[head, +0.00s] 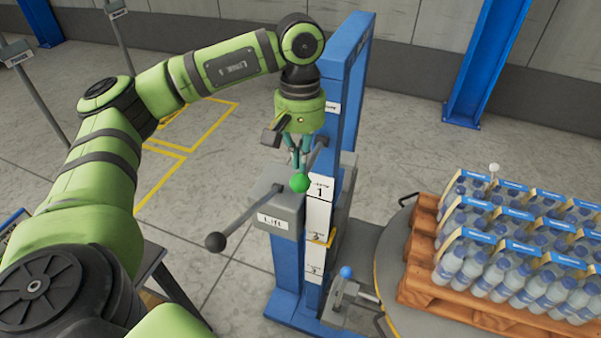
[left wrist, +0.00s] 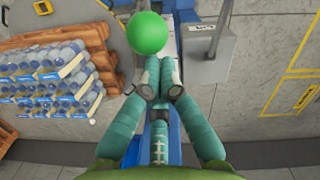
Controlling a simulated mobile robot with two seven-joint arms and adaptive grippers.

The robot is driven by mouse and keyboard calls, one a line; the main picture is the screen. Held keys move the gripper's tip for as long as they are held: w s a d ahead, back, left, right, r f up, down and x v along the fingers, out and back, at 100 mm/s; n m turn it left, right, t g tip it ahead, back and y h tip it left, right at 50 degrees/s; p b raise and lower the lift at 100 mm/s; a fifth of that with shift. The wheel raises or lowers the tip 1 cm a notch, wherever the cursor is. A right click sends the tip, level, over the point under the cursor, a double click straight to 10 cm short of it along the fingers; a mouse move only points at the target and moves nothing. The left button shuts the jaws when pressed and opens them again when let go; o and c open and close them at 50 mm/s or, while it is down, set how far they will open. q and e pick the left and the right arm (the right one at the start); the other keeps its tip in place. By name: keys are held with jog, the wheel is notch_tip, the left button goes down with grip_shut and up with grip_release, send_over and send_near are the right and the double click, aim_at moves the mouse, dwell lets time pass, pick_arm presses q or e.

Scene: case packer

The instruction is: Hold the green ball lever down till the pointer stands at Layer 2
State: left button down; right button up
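The green ball (head: 300,182) is at the end of a lever beside the grey box marked Lift (head: 278,212) on the blue post (head: 345,100). My left gripper (head: 297,162) points down just above the ball, its teal fingers together with nothing between them. In the left wrist view the fingertips (left wrist: 158,92) meet close to the green ball (left wrist: 147,33); I cannot tell whether they touch it. The white scale (head: 318,215) shows a 1 near its top. A yellow pointer (head: 330,238) stands below that label, above a lower label too small to read surely.
A dark ball handle (head: 215,242) sticks out left of the Lift box. A blue ball lever (head: 346,272) stands low beside the post. At the right, a wooden pallet (head: 470,312) carries several packs of bottles (head: 515,250) on a round turntable (head: 395,250).

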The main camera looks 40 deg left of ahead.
pick_arm(q)
jog(key=shift+w+a, duration=0.25)
jog(key=shift+w, duration=0.15)
notch_tip(320, 180, up, 12)
jog(key=w, duration=0.1)
jog(key=shift+a, duration=0.35)
pick_arm(e)
jog(key=shift+d, duration=0.1)
dwell(0.5)
